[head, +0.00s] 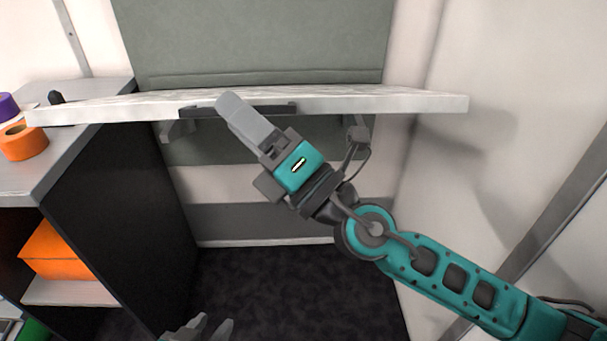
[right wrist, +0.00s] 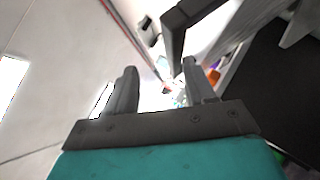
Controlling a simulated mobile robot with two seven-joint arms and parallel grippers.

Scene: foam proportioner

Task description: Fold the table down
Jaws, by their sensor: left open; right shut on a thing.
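The table (head: 390,103) is a white panel, seen nearly edge-on and roughly level, standing out from the wall in the head view. A dark handle (head: 285,108) sits on its front edge. Brackets (head: 359,134) show beneath it. My right gripper (head: 232,106) reaches up from the lower right and is shut on the handle; its fingers cover part of it. In the right wrist view, a dark bar (right wrist: 177,28) is near the fingers (right wrist: 160,82); their exact contact is unclear. My left gripper (head: 207,329) is open and empty, low at the bottom edge, well below the table.
A grey-topped shelf unit (head: 60,165) stands at the left, close to the table's left end. It holds orange tape (head: 22,142), purple tape (head: 7,106) and an orange box (head: 58,252). The dark floor (head: 285,285) below the table looks clear. A wall (head: 500,130) is on the right.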

